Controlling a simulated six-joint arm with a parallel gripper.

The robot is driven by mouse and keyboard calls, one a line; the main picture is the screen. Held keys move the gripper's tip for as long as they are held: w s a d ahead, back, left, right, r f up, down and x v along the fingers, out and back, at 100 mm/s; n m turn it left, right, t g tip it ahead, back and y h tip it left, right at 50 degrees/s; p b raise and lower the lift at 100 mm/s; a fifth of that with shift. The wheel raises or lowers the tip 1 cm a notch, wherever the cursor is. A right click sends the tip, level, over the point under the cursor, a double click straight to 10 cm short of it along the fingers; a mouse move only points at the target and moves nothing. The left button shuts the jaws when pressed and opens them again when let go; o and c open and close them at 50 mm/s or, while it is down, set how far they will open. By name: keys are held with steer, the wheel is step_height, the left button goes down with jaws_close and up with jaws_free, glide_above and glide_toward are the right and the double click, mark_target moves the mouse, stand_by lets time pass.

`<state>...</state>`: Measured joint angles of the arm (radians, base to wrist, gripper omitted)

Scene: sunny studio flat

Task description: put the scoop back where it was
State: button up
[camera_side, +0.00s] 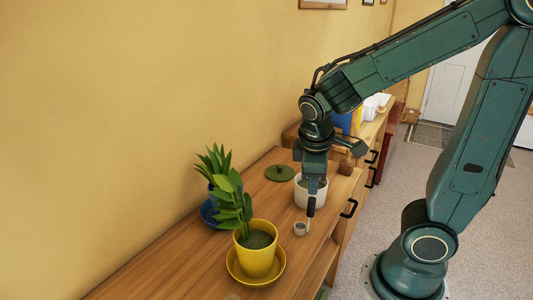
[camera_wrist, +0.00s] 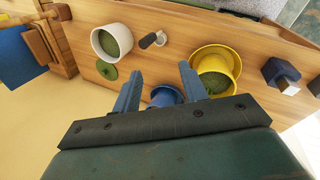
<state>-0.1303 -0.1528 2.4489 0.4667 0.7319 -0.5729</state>
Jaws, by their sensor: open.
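The scoop (camera_side: 300,229), a small pale metal cup with a dark handle, rests on the wooden top between the white pot and the yellow pot. The wrist view shows it too (camera_wrist: 159,39), beyond my fingertips, with the handle (camera_wrist: 147,41) pointing left. My gripper (camera_side: 315,188) is open and points down above the wooden top near the white pot.
A round green lid (camera_side: 279,173) lies beside the white pot. A yellow pot (camera_side: 256,258) with a plant stands on a yellow saucer, and a blue pot (camera_wrist: 165,96) with a plant is near the wall. Dark blue blocky items (camera_wrist: 276,70) are at the wrist view's right.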

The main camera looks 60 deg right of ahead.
steer(key=s+a+r+m+t+y, duration=0.3)
steer(key=s+a+r, duration=0.3)
steer(key=r, duration=0.2)
steer(key=shift+s+a+r+m+t+y, duration=0.25)
steer(key=shift+r+m+t+y, duration=0.15)
steer(key=shift+m+t, duration=0.25)
